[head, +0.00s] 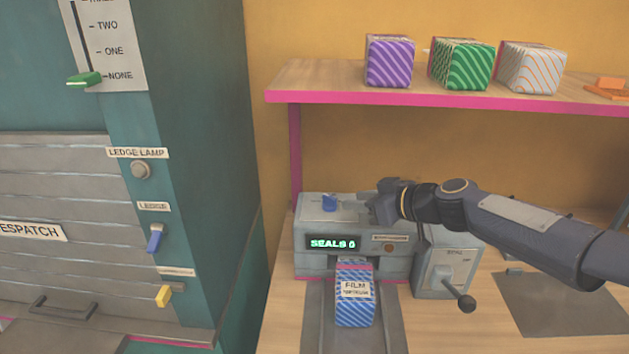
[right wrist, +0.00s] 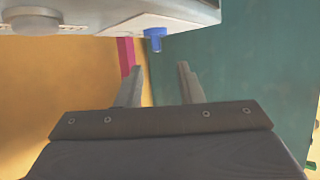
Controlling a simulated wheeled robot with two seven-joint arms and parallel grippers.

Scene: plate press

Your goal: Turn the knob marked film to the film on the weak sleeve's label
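The sealing machine (head: 310,265) stands on the bench with a lit display reading SEALS 0. A blue knob (head: 329,203) sits on its top left; its marking is too small to read. It also shows in the right wrist view (right wrist: 155,38). A blue striped sleeve (head: 355,308) stands in front of the machine, with a label (head: 355,288) reading FILM and a smaller line I cannot read. My right gripper (head: 370,203) is just right of the blue knob. In the right wrist view its two fingers (right wrist: 158,82) are apart and empty, with the knob beyond the tips. My left gripper is not in view.
A lever (head: 462,298) sticks out from the machine's right side box. A shelf (head: 310,88) above holds purple (head: 390,62), green (head: 462,65) and white-orange (head: 532,68) striped packs. A teal cabinet (head: 225,150) stands left. A grey mat (head: 560,305) lies at right.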

